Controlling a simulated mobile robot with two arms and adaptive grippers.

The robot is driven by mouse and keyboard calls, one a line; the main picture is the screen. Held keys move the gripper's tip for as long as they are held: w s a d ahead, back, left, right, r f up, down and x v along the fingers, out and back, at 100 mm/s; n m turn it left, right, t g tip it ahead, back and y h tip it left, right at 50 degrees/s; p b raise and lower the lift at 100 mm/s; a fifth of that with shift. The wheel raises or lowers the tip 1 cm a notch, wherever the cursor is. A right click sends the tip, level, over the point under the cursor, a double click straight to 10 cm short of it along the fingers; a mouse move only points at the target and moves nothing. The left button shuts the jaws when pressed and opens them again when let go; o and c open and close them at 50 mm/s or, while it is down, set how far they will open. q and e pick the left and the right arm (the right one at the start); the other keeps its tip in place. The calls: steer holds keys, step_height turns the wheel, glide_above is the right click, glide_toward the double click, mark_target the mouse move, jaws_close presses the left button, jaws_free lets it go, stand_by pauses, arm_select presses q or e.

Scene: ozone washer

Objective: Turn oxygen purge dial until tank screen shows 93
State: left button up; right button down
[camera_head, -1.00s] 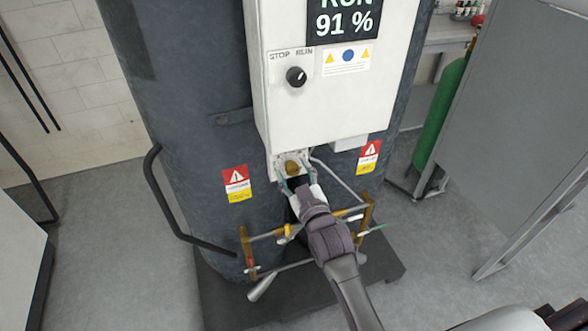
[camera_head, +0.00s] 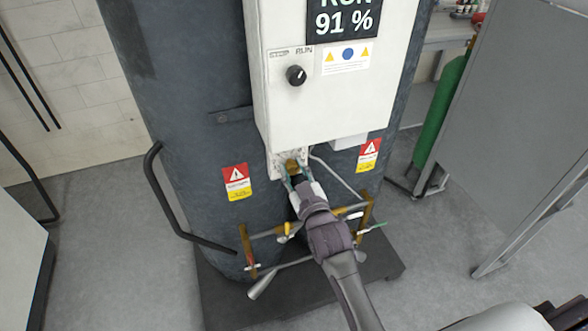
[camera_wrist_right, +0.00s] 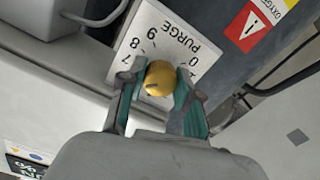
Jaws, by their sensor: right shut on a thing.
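The tank screen (camera_head: 343,20) on the white control box reads "RUN 91 %". The brass purge dial (camera_head: 291,167) sits just below the box, and it also shows in the right wrist view (camera_wrist_right: 160,79) in front of a white plate (camera_wrist_right: 176,42) marked PURGE with numbers. My right gripper (camera_head: 293,179) reaches up to it from below. In the right wrist view its two teal-padded fingers (camera_wrist_right: 158,92) stand on either side of the dial and are shut on it. The fingers partly hide the plate's numbers. My left gripper is not in view.
A black STOP/RUN knob (camera_head: 296,76) is on the white box (camera_head: 335,105). Brass and steel piping (camera_head: 250,252) runs in front of the dark tank (camera_head: 200,130), below the dial. A green cylinder (camera_head: 440,115) and a grey panel (camera_head: 520,130) stand at the right.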

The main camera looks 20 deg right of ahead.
steer(key=shift+m+p, duration=0.4)
steer(key=shift+m, duration=0.6)
steer(key=shift+m+p, duration=0.5)
steer(key=shift+m, duration=1)
steer(key=c, duration=0.8)
jaws_free()
steer(key=shift+s, duration=0.2)
steer(key=s, duration=1.1)
steer(key=shift+s+d, duration=0.15)
steer(key=shift+s, duration=0.2)
